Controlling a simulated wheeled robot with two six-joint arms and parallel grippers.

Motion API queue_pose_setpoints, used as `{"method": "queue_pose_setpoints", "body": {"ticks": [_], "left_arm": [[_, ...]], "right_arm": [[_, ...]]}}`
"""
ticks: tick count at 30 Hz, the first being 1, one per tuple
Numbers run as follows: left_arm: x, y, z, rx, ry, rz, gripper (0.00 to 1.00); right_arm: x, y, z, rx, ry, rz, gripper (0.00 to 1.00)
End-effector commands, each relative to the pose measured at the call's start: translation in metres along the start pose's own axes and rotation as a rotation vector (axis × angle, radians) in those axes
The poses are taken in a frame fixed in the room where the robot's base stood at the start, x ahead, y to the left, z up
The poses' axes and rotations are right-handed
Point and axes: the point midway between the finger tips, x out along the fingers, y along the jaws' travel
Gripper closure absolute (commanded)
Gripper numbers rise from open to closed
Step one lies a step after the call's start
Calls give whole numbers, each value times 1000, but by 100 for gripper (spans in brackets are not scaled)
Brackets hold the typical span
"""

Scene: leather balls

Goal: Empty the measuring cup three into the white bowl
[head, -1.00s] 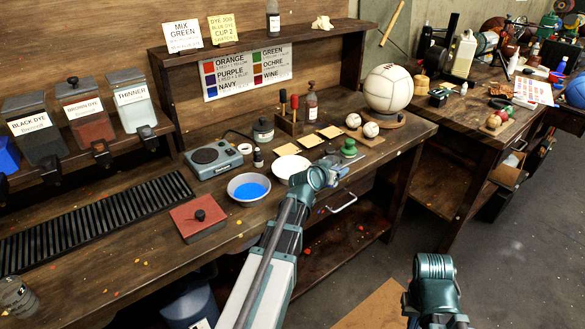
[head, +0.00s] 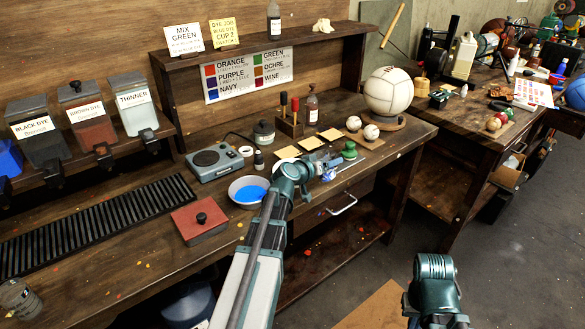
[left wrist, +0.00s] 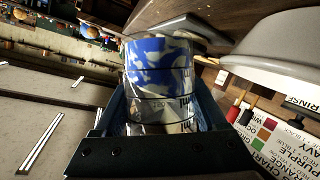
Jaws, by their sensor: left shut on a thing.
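My left gripper (left wrist: 160,125) is shut on a clear measuring cup (left wrist: 162,80) with dark markings and blue and white patches. Its number cannot be read. In the head view my left gripper (head: 325,168) and the cup are small, above the bench's front part. A whitish bowl (head: 235,186) holding blue liquid sits on the bench left of my left wrist. The pale outer wall of a bowl (left wrist: 285,50) is close to the cup's right in the left wrist view; I cannot tell which bowl it is.
A red lidded box (head: 199,222) and a grey scale (head: 212,162) stand near the bowl. Another cup (head: 18,298) stands at the lower left. Bottles, balls and a green-knobbed item (head: 349,150) crowd the right. The slatted rack (head: 95,220) is empty.

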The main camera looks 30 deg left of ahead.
Motion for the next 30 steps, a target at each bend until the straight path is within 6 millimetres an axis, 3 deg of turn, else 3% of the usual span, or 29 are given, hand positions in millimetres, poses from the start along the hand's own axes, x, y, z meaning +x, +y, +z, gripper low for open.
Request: {"method": "queue_pose_setpoints", "body": {"ticks": [6, 14, 30], "left_arm": [[-6, -4, -14, -101, 15, 41, 97], [-8, -15, -15, -218, 31, 89, 97], [-9, -16, -16, -287, 41, 119, 97]], "right_arm": [[-5, 0, 0, 0, 0, 0, 100], [7, -1, 0, 0, 0, 0, 100], [11, -1, -1, 0, 0, 0, 100]]}}
